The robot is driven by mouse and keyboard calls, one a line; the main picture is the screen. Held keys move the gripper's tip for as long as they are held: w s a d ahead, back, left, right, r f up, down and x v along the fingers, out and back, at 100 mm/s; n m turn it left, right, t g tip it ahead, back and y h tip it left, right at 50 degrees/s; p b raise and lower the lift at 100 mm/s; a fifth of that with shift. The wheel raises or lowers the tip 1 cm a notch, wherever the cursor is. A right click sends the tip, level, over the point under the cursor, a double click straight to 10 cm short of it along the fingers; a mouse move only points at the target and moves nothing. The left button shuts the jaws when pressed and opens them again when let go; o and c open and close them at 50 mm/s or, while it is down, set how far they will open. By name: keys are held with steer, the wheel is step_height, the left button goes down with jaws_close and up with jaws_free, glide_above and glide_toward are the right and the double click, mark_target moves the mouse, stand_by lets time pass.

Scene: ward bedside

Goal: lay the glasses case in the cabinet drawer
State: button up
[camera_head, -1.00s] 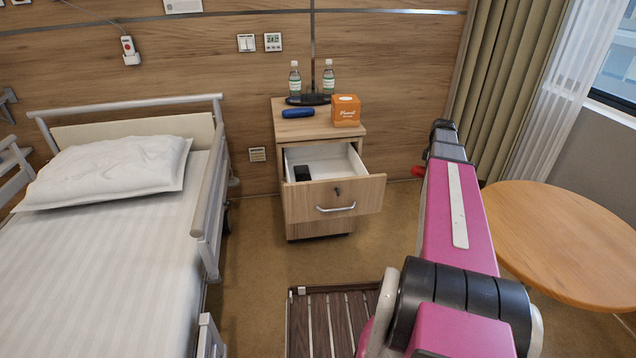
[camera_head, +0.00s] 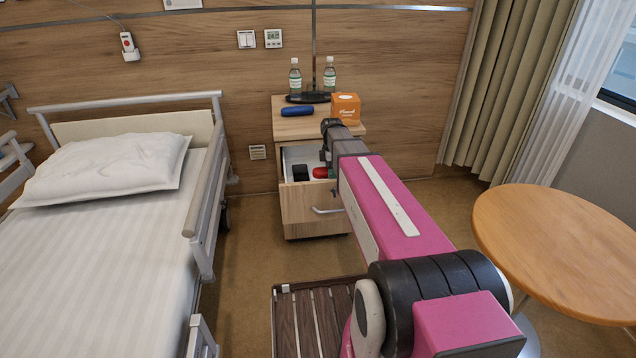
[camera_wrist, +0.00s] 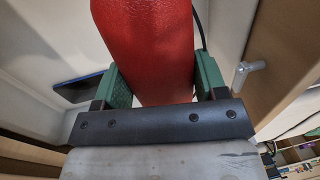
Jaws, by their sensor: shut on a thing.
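My gripper (camera_wrist: 155,85) is shut on a red, rounded case, which I take as the glasses case (camera_wrist: 150,40), held between its green finger pads. In the head view the red case (camera_head: 320,172) shows over the open cabinet drawer (camera_head: 308,201), beside my arm. Whether it touches the drawer floor cannot be told. The drawer's pale inside (camera_wrist: 40,45) shows in the wrist view. My arm hides the drawer's right part, and the fingertips are hidden in the head view.
A black item (camera_head: 300,173) lies in the drawer, left of the red case. On the cabinet top (camera_head: 285,127) are a blue oblong object (camera_head: 297,111), an orange box (camera_head: 346,107) and two bottles. The bed (camera_head: 110,240) stands left, a round table (camera_head: 560,240) right.

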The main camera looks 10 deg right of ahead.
steer(key=shift+a+f, duration=0.15)
steer(key=shift+a, duration=0.8)
steer(key=shift+w+a+f, duration=0.1)
steer(key=shift+f, duration=0.3)
step_height(320, 180, down, 9)
steer(key=shift+f, duration=0.1)
steer(key=o, duration=1)
steer(key=shift+f, duration=0.1)
steer(key=r, duration=0.4)
steer(key=w+r, duration=0.1)
steer(key=r, duration=0.7)
steer(key=shift+w+r, duration=0.15)
steer(key=shift+w, duration=0.1)
